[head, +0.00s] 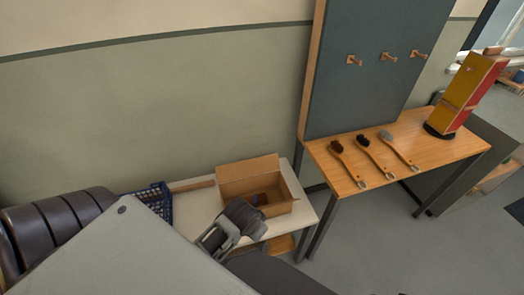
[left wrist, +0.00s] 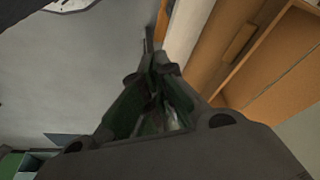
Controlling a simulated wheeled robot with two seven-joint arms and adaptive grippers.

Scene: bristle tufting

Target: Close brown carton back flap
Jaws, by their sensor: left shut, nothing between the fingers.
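The brown carton (head: 281,209) stands on the white-topped table, open at the top, with small dark items inside. Its back flap (head: 248,169) stands up along the far side, leaning away from the opening. A dark and grey part of my arm covers the carton's front left corner in the head view. My left gripper (left wrist: 157,68) is shut and empty in the left wrist view, with floor on its left and brown board-like surfaces on its right. I cannot tell whether it touches anything. My right gripper is not clearly seen.
A blue crate (head: 158,200) is left of the carton on the white table (head: 304,212). A wooden table (head: 425,150) to the right holds several brushes (head: 369,149) and a red-yellow box (head: 468,92), below a pegged board (head: 365,85). Floor shows between the tables.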

